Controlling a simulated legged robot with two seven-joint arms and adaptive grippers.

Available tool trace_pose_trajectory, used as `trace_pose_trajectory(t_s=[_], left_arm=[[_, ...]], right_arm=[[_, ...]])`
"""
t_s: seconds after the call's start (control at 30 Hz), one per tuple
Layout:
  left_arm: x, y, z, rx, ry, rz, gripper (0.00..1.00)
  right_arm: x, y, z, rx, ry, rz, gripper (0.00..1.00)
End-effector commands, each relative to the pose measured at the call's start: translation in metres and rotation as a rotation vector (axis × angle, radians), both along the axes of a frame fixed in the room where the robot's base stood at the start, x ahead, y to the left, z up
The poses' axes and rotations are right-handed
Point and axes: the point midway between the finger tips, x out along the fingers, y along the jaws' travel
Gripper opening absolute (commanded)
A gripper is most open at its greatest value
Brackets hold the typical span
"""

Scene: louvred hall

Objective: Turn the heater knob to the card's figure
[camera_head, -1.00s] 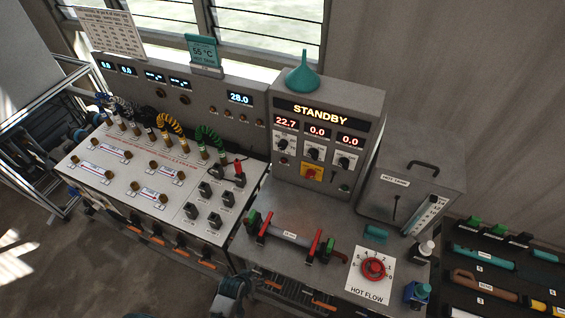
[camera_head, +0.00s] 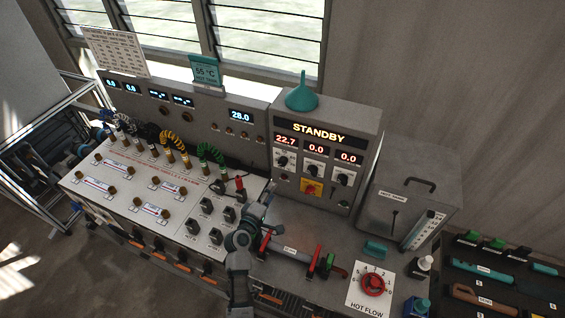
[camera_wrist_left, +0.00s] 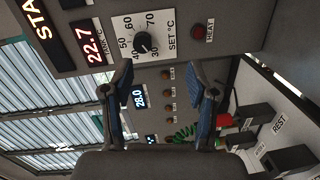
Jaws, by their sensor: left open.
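The heater knob (camera_wrist_left: 142,42) is a black dial marked SET °C, its figures running from 30 to 70. Its pointer appears near the 30 end, though it is small. In the head view the knob (camera_head: 283,161) sits on the left of the grey console (camera_head: 328,135). The teal card (camera_head: 205,72) reads 55 °C HOT TANK. My left gripper (camera_head: 268,199) is in front of and below the knob. In the left wrist view its blue-padded fingers (camera_wrist_left: 166,72) are apart and empty, and the knob lies beyond them, untouched. My right gripper is out of view.
The console reads STANDBY (camera_head: 318,132) and 22.7. A teal funnel (camera_head: 302,93) stands on top. A pipe with red-handled valves (camera_head: 290,248) and a red HOT FLOW knob (camera_head: 376,284) are on the bench below.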

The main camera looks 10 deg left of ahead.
Motion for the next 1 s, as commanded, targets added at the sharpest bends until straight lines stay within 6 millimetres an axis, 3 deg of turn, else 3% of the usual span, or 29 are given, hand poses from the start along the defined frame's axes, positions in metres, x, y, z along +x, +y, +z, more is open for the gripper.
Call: trace_pose_trajectory(t_s=[0.1, 0.2, 0.63, 0.87, 1.0], left_arm=[[0.019, 0.003, 0.017, -0.135, -0.043, 0.054, 0.58], [0.027, 0.003, 0.021, -0.17, -0.053, 0.067, 0.58], [0.079, -0.007, 0.02, -0.163, -0.052, 0.065, 0.58], [0.11, -0.013, 0.018, -0.164, -0.052, 0.065, 0.58], [0.112, -0.014, 0.019, -0.162, -0.051, 0.066, 0.58]], right_arm=[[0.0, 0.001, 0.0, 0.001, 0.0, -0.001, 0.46], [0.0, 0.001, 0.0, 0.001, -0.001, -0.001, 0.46], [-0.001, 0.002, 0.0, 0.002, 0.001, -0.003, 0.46], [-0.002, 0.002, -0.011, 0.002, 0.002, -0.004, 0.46], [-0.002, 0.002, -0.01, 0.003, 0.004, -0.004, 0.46]])
